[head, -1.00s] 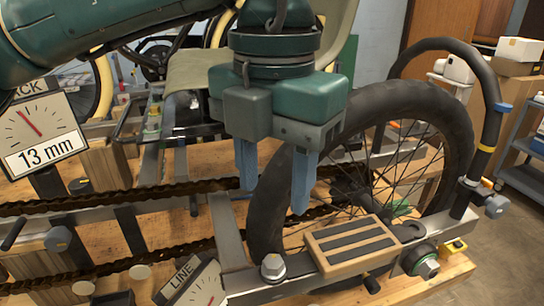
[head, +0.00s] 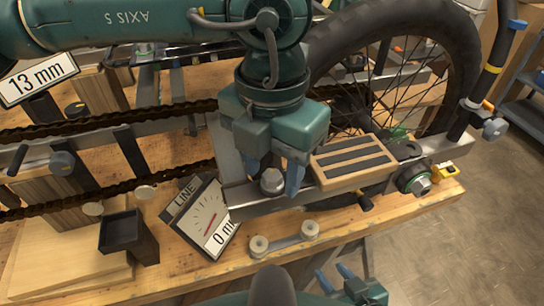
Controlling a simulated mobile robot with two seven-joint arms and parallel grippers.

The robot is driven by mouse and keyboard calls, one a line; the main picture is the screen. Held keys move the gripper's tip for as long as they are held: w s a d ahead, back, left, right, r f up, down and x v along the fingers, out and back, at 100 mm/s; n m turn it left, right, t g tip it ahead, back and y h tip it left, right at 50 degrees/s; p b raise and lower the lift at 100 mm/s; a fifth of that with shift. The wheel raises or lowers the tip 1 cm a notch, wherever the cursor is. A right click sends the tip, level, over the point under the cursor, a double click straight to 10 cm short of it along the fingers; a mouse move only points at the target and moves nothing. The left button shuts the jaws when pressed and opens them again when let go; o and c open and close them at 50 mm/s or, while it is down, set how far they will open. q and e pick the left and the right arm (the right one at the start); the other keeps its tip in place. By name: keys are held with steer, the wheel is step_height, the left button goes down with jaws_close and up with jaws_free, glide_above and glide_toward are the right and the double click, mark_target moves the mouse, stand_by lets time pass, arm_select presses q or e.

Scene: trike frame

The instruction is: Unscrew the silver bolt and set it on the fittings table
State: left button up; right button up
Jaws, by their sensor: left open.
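The silver bolt (head: 272,183), a hex head on a round base, stands on the grey frame rail (head: 240,200) beside a slatted wooden pedal-like block. My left gripper (head: 273,180) points down over it, its blue fingers open, one on each side of the bolt head. Whether the fingers touch it I cannot tell. The bolt appears seated on the rail. My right gripper (head: 336,278) is low in the picture, with its blue fingers apart and nothing between them. I cannot identify a fittings table for certain.
The slatted block (head: 352,162) is close right of the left gripper. A LINE dial (head: 203,218) reading 0 mm is left of the bolt. A black open box (head: 122,232) stands further left.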

arm_select(q)
steer(key=shift+c, duration=0.4)
jaws_close()
steer(key=n, duration=0.5)
steer(key=shift+n, duration=0.3)
steer(key=n, duration=0.6)
steer(key=shift+c, duration=1.2)
jaws_free()
